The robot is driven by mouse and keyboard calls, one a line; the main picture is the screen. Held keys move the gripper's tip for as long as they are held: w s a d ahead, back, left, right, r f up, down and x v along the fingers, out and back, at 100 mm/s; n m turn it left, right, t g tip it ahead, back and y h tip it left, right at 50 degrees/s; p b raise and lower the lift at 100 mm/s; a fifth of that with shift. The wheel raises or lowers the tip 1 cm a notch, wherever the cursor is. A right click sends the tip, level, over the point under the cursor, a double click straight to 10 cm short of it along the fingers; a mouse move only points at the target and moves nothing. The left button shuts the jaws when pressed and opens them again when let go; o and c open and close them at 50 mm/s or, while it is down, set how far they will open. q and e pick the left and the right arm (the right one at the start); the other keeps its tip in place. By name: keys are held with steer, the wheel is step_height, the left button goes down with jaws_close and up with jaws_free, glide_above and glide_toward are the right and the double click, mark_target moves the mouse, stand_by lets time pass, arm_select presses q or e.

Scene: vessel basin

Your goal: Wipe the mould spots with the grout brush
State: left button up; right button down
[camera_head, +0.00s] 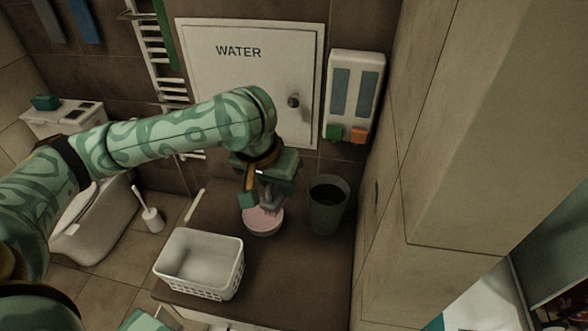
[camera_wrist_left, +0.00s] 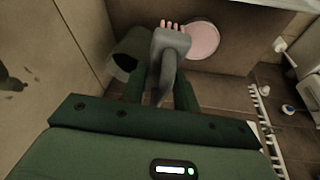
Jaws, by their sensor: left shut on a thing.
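My left gripper (camera_head: 262,194) is shut on the grey grout brush (camera_wrist_left: 171,42), which also shows in the head view (camera_head: 273,196). The brush's pale pinkish bristles point away from the gripper. The brush head is over or at the edge of a bowl of pink liquid (camera_head: 262,222), which also shows in the wrist view (camera_wrist_left: 203,40). I cannot tell whether the bristles touch the liquid. Dark mould spots (camera_wrist_left: 12,84) show on the wall at the left of the wrist view. A small dark mark (camera_head: 376,192) shows on the right wall in the head view.
A dark green bin-like cup (camera_head: 328,212) stands right of the bowl on the brown counter (camera_head: 285,275). A white basket (camera_head: 180,278) stands at the front left. A white dispenser (camera_head: 355,95) and the WATER panel (camera_head: 235,80) are on the back wall. The counter's front right is clear.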

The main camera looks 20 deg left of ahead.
arm_select(q)
steer(key=s+d+f+n+g+h+b, duration=0.1)
steer(key=s+d+f+n+h+b, duration=0.15)
steer(key=f, duration=0.25)
steer(key=s+d+f+n+h+b, duration=0.1)
steer(key=f+n+h, duration=0.2)
steer(key=f+h, duration=0.15)
steer(key=w+r+n+t+h, duration=0.6)
steer(key=w+r, duration=0.3)
steer(key=r, duration=0.3)
steer(key=w+d+y+p, duration=0.1)
steer(key=d, duration=0.5)
steer(key=shift+d+n, duration=0.3)
steer(key=shift+n, duration=0.05)
steer(key=shift+w+d+f+p, duration=0.1)
steer(key=shift+w+d+p, duration=0.05)
steer(key=shift+d+p, duration=0.4)
steer(key=shift+w+d+p, duration=0.15)
steer(key=shift+d+p, duration=0.25)
steer(key=shift+p, duration=0.2)
